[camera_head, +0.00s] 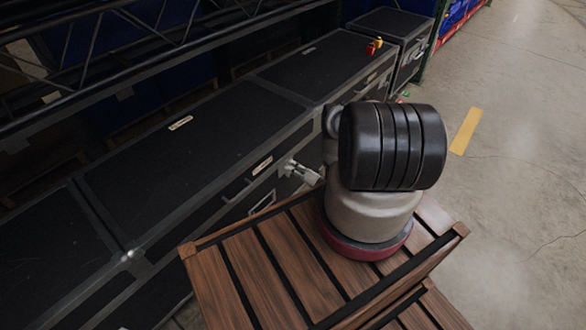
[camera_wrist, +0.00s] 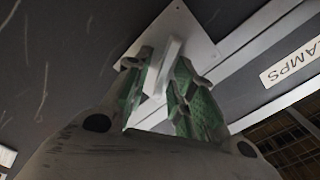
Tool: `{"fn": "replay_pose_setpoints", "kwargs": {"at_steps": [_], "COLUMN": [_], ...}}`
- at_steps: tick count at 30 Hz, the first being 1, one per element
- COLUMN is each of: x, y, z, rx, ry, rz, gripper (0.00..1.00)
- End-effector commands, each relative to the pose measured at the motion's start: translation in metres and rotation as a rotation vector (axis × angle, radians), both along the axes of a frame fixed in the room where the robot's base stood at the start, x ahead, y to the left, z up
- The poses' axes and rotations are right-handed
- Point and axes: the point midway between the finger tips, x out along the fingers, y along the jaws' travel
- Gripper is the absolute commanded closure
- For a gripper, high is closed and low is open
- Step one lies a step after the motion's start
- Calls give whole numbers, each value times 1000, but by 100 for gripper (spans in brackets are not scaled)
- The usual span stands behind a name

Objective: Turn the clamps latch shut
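The clamps latch (camera_wrist: 170,62) shows in the wrist view as a pale bar standing on a light metal plate (camera_wrist: 187,25) fixed to a dark panel. A label reading "AMPS", its start cut off, (camera_wrist: 292,62) sits to the right of it. My gripper (camera_wrist: 160,72) has its two green-padded fingers apart, one on each side of the bar. Whether either finger touches the bar cannot be told. In the head view my gripper (camera_head: 303,172) is at the front face of a black case, and the latch cannot be made out there.
Black cases with metal edges (camera_head: 200,145) stand in a row, with a dark truss (camera_head: 130,45) behind them. A small red and yellow object (camera_head: 374,46) lies on the far case. Open concrete floor (camera_head: 520,190) with a yellow stripe (camera_head: 466,131) is on the right.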

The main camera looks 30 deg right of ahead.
Motion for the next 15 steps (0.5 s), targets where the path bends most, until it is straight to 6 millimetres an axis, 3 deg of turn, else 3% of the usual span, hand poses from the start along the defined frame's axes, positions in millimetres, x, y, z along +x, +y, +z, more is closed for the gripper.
{"fn": "replay_pose_setpoints", "kwargs": {"at_steps": [10,15], "x": [-2,-25], "y": [-1,-11], "z": [0,0], "rx": [-1,1], "ry": [0,0], "rz": [0,-4], "gripper": [71,71]}}
